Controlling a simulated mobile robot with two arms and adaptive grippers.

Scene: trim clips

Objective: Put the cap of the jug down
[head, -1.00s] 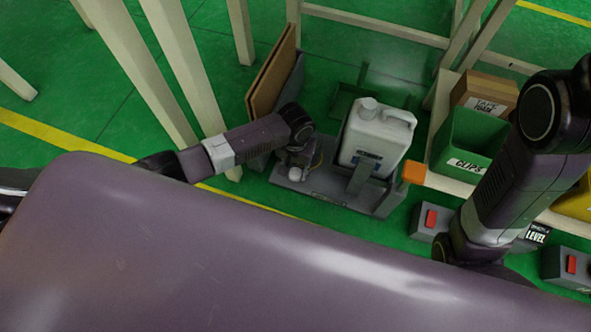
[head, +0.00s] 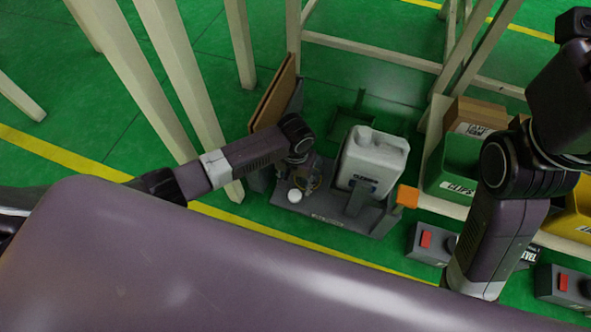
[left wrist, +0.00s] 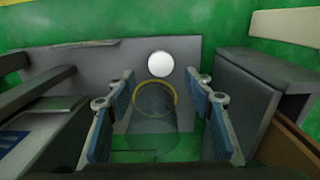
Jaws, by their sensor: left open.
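The white round cap (head: 294,196) rests on the front left part of the grey tray (head: 325,214). In the left wrist view the cap (left wrist: 160,64) shows as a white disc just beyond a yellow ring (left wrist: 155,97). My left gripper (left wrist: 160,77) is open, its blue-padded fingers spread apart, with the cap ahead of the gap and nothing held. In the head view my left gripper (head: 301,174) points down close behind the cap. The white jug (head: 373,163) stands upright on the tray to the right, its neck on top. My right gripper is out of view.
Brown boards (head: 272,100) lean behind my left wrist. An orange block (head: 407,196) is at the tray's right end. Right of it are a green clips bin (head: 455,180), a cardboard box (head: 476,117) and grey boxes with red buttons (head: 426,240). Wooden legs (head: 181,75) stand left.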

